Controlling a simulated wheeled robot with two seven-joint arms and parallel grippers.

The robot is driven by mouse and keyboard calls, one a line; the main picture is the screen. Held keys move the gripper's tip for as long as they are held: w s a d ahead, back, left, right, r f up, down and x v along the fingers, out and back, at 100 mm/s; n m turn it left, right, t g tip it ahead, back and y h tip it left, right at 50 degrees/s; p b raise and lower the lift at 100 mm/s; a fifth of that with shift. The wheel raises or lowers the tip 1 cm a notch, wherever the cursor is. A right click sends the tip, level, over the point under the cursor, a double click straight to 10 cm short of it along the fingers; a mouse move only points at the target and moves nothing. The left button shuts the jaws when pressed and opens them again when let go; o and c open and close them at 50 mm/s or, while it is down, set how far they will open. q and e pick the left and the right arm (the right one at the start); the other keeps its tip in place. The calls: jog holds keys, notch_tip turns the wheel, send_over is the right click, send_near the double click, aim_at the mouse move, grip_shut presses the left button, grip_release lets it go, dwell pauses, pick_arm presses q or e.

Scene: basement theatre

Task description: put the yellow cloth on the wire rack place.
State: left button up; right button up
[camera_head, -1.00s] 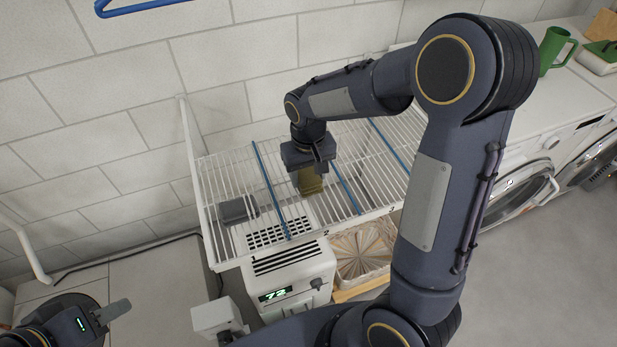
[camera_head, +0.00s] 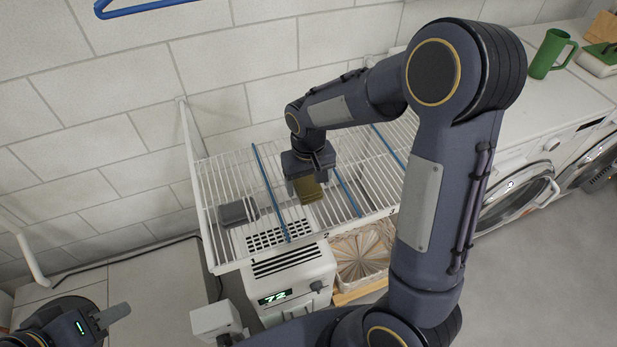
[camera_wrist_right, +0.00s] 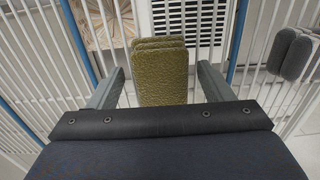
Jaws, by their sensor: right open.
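The yellow cloth (camera_head: 309,190), an olive-yellow folded pad, is on the white wire rack (camera_head: 222,240), in the middle section between two blue divider strips, behind the number 2. It also shows in the right wrist view (camera_wrist_right: 160,76). My right gripper (camera_head: 308,178) is directly above the cloth, pointing down. Its fingers (camera_wrist_right: 160,88) are open on either side of the cloth, with gaps at both sides. The head view partly hides the cloth's far end behind the gripper. My left gripper (camera_head: 112,318) is at the lower left, away from the rack; its opening is unclear.
A folded grey cloth (camera_head: 238,212) lies in the rack's left section. A white unit with a 72 display (camera_head: 290,285) and a lined basket (camera_head: 362,262) stand below. A green mug (camera_head: 548,55) and washing machines (camera_head: 520,195) are at right.

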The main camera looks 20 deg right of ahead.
aim_at(308, 183)
jog(key=shift+r, duration=0.35)
notch_tip(308, 183, up, 11)
jog(key=p, duration=0.1)
jog(key=s+r+m+t+y, duration=0.1)
jog(key=s+t, duration=0.4)
jog(key=s, duration=1.4)
jog(key=r+y, duration=0.1)
jog(key=y, duration=0.1)
jog(key=shift+s+t+y, duration=0.3)
jog(key=shift+y, duration=0.1)
jog(key=shift+a+r, duration=0.1)
jog(key=shift+r, duration=0.05)
